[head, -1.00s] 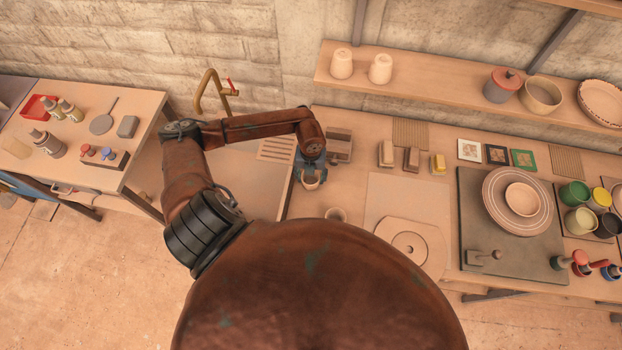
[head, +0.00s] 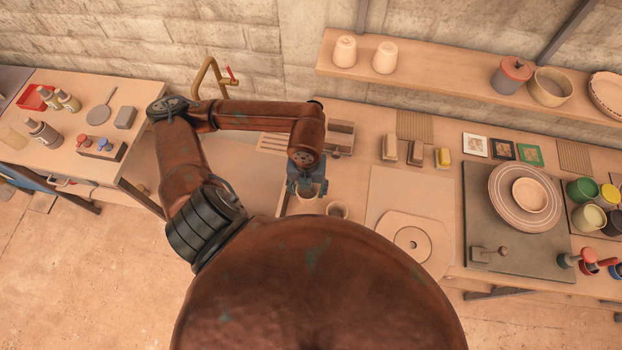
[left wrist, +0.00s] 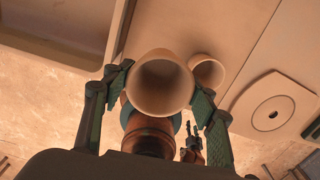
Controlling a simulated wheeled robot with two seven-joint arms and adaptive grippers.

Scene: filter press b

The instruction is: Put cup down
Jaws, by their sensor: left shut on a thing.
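My left gripper (head: 306,188) is shut on a clay cup (left wrist: 160,84). In the left wrist view the cup sits between both fingers with its mouth toward the camera. In the head view the held cup (head: 308,191) shows beneath the gripper, near the left end of the workbench. A second cup (left wrist: 207,72) stands on the bench just right of the held one; it also shows in the head view (head: 337,210). Whether the held cup touches the bench cannot be told.
A pale board (head: 397,190) and a plate with a round disc (head: 412,244) lie right of the cups. Sponge-like blocks (head: 415,153) stand behind. A sink basin (head: 235,165) lies left. Two cups stand on the shelf (head: 450,72) above.

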